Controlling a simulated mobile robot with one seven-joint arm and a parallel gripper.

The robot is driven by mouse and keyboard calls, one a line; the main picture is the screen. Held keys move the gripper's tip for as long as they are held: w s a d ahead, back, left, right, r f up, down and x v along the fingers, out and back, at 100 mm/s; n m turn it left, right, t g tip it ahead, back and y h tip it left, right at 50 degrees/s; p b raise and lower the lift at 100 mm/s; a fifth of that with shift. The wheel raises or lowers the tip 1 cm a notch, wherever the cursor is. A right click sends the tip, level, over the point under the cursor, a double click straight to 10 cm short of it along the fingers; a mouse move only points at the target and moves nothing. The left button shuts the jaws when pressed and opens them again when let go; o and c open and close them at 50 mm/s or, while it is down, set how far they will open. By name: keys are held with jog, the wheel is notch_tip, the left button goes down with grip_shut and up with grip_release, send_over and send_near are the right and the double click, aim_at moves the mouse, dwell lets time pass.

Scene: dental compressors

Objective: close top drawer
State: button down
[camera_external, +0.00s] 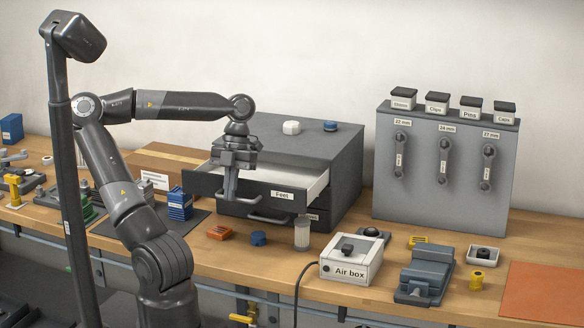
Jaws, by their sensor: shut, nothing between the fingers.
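A dark grey two-drawer cabinet (345,160) stands at the back middle of the bench. Its top drawer (310,201), labelled "Feet", is pulled out toward the front, and its pale inside shows. The lower drawer (318,223) sits beneath it, looks shut and is partly hidden. My gripper (231,198) points down at the left part of the top drawer's front, with its fingers shut and empty. It overlaps the drawer front near its handle (263,219); I cannot tell whether it touches.
A clear cup (302,233), a blue cap (258,238) and an orange block (220,232) stand in front of the cabinet. The Air box (351,262) and a grey vise-like device (425,275) are to the right. A blue box (180,204) stands left of the drawer.

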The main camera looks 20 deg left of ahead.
send_near(261, 179)
jog(key=s+f, duration=0.1)
jog(key=f, duration=0.1)
jog(key=s+f, duration=0.2)
jog(key=shift+s+f, duration=0.25)
jog(key=shift+f, duration=0.05)
